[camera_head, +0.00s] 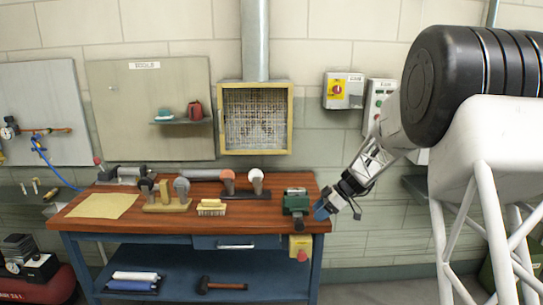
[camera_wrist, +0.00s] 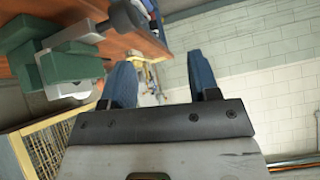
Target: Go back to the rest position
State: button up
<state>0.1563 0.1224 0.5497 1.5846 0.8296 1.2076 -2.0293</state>
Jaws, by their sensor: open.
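My gripper (camera_head: 322,211) is at the right end of the workbench (camera_head: 130,225), close to the green vise (camera_head: 296,203). In the wrist view my gripper (camera_wrist: 163,75) shows two blue fingers spread apart with nothing between them. The green vise also shows in the wrist view (camera_wrist: 60,68), to the left of the fingers and apart from them. My arm reaches in from the right side of the head view.
A yellow box (camera_head: 300,247) hangs at the bench's front right. A switch box (camera_head: 343,91) is on the wall. Floor right of the bench looks clear.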

jog(key=s+a+r+m+h, duration=0.1)
jog(key=s+r+m+h, duration=0.2)
jog(key=s, duration=0.5)
jog(key=s+r+m, duration=0.2)
jog(key=s+r, duration=0.4)
jog(key=s, duration=0.2)
jog(key=s+a+r+m+h, duration=0.1)
jog(key=s+r+m+h, duration=0.2)
jog(key=s, duration=0.5)
jog(key=s+d+r+m+t+h, duration=0.1)
jog(key=s+m, duration=0.7)
jog(key=s, duration=1.7)
jog(key=shift+s+d+m+t+h, duration=0.3)
jog(key=shift+d+t+h, duration=0.35)
jog(key=shift+t+h, duration=0.35)
